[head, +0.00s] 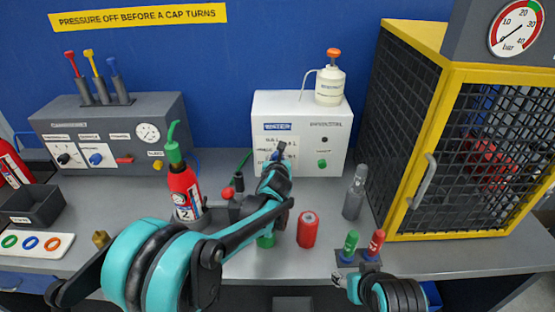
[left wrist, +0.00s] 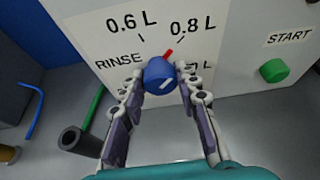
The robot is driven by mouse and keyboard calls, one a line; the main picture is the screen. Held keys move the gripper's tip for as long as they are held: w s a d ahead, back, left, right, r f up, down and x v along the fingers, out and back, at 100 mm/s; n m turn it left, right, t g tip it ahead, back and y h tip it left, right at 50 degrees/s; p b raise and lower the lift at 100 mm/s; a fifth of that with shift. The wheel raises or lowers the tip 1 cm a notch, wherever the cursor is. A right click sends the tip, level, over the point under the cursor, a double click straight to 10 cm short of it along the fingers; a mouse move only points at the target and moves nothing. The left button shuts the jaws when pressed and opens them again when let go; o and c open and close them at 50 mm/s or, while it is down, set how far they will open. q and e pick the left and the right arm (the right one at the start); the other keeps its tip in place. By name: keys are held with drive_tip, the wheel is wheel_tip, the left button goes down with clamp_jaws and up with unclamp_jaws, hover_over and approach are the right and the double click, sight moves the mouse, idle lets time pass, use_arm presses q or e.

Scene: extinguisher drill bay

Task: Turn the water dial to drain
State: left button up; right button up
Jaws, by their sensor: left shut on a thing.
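The white water cabinet (head: 262,108) stands at the back of the bench. Its blue water dial (left wrist: 160,76) shows in the left wrist view, with a red pointer directed up and right, close to the 0.8 L mark. RINSE, 0.6 L and a partly covered L label surround it; I see no drain label. My left gripper (left wrist: 161,79) is shut on the dial, one finger on each side. In the head view the left gripper (head: 280,152) covers most of the dial. My right gripper (head: 339,280) is low at the right; its finger opening is unclear.
A green START button (left wrist: 274,70) is right of the dial. A red extinguisher (head: 186,195) stands left of my left arm. A red can (head: 307,229) and grey bottle (head: 354,192) stand right of it. A yellow-framed cage (head: 408,115) fills the right side.

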use_arm(q)
drive_tip(key=n+h, duration=0.2)
drive_tip(key=shift+a+n+p, duration=0.15)
drive_tip(key=shift+n+p, duration=0.15)
drive_tip(key=shift+n, duration=0.1)
drive_tip(key=shift+n+h, duration=0.5)
drive_tip(key=shift+n, duration=0.3)
drive_tip(key=o, duration=1.2)
drive_tip(key=shift+c, duration=0.2)
drive_tip(key=v, duration=0.7)
drive_tip(key=shift+s, duration=0.3)
drive_tip(key=shift+f, duration=0.1)
